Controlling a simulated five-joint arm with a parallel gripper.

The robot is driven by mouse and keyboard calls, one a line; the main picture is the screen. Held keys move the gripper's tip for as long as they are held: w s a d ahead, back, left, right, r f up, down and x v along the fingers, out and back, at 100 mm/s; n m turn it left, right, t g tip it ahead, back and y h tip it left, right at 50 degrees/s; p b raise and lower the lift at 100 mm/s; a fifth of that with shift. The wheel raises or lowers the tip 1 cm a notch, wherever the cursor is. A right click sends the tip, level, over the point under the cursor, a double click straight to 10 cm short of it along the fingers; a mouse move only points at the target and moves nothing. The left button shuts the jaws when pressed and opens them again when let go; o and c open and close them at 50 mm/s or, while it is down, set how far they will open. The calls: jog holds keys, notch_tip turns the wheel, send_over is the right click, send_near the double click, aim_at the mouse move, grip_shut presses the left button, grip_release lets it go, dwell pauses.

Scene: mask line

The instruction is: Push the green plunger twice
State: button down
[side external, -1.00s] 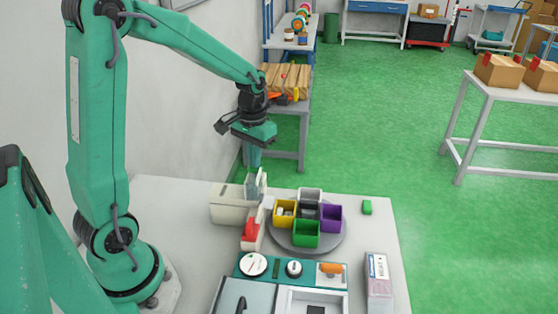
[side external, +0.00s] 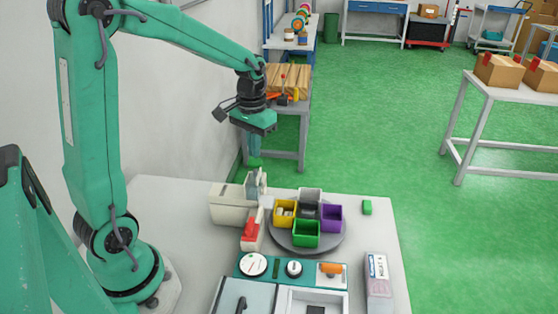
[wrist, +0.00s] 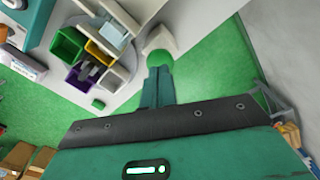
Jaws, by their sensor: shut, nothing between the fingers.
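The green plunger (wrist: 160,57) shows in the wrist view as a rounded green cap at the end of a pale upright part. My gripper (wrist: 160,71) is shut and empty, its fingertips right beside the cap in that view. I cannot tell whether they touch. In the side view my gripper (side external: 255,156) points down above the grey upright part (side external: 256,184) of the cream machine (side external: 227,203). There the cap is hard to tell apart from my green fingers.
A round turntable (side external: 287,245) with yellow, purple, green and grey bins stands right of the machine. A red part (side external: 250,230) lies in front of it. A panel with dials (side external: 253,264) is nearer the camera. A small green block (side external: 367,207) sits at the right.

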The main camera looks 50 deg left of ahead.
jog(key=shift+r, duration=0.1)
jog(key=shift+r, duration=2.45)
jog(key=shift+s+d, duration=0.1)
jog(key=shift+s+d+r, duration=0.1)
jog(key=shift+r, duration=0.05)
jog(key=s+d+r+m+t, duration=0.3)
jog(key=s+d+t, duration=0.2)
jog(key=s+d, duration=0.4)
jog(key=s, duration=0.4)
jog(key=shift+s+d+r+t, duration=0.2)
jog(key=shift+s+t, duration=0.1)
jog(key=shift+s, duration=0.1)
jog(key=c, duration=2.1)
grip_release()
